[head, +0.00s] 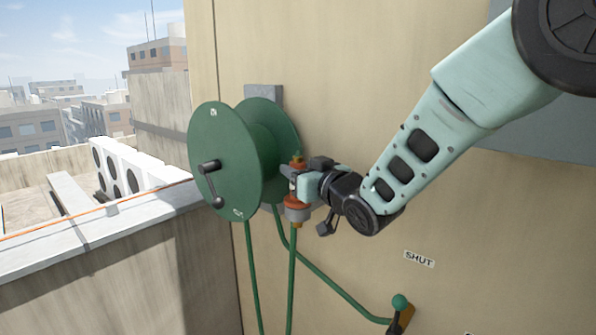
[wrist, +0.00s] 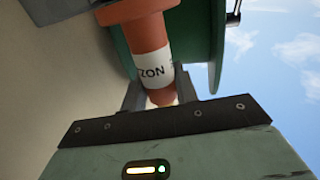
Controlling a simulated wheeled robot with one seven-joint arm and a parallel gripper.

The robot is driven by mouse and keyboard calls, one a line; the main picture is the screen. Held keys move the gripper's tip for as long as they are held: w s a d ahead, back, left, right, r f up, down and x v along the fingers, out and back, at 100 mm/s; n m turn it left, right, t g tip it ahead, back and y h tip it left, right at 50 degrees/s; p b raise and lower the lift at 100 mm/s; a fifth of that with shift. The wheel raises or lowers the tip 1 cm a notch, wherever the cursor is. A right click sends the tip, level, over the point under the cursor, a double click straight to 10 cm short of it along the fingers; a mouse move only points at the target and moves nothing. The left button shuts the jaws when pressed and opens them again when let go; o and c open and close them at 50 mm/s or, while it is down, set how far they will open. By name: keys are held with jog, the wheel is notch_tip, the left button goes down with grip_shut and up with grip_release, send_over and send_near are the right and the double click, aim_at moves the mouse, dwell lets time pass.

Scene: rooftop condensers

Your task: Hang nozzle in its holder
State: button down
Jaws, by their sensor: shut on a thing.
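The nozzle (head: 297,202) is orange with a brass tip and a white label, and stands about upright just right of the hose reel. My gripper (head: 300,184) comes from the right and is shut on its middle. In the wrist view the nozzle (wrist: 149,38) sits between the two fingers of my gripper (wrist: 160,92), its label partly readable as "ZON". A grey collar-like piece (head: 299,213), perhaps the holder, surrounds the nozzle's lower part. Whether the nozzle rests in it I cannot tell. A green hose (head: 292,275) hangs from the brass end below.
The green reel (head: 225,155) with a black crank (head: 209,180) is mounted on the beige wall (head: 340,110), close left of my gripper. A parapet (head: 120,225) lies at left.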

jog(key=c, duration=1)
grip_release()
jog(key=shift+s+d+f+b, duration=0.1)
jog(key=shift+s+d+b, duration=0.25)
jog(key=shift+s, duration=0.05)
jog(key=b+v, duration=0.6)
jog(key=v, duration=1)
jog(key=s+d+f+g+h, duration=0.1)
jog(key=s+f+g+h, duration=0.55)
jog(key=f, duration=0.65)
jog(key=s+d+f+g+h, duration=0.2)
jog(key=s+f+g, duration=0.1)
jog(key=s, duration=0.6)
jog(key=s+d+f+g+h, duration=0.1)
jog(key=s+d+f+g, duration=0.2)
jog(key=s, duration=0.7)
jog(key=shift+g+h, duration=0.35)
jog(key=shift+g, duration=0.6)
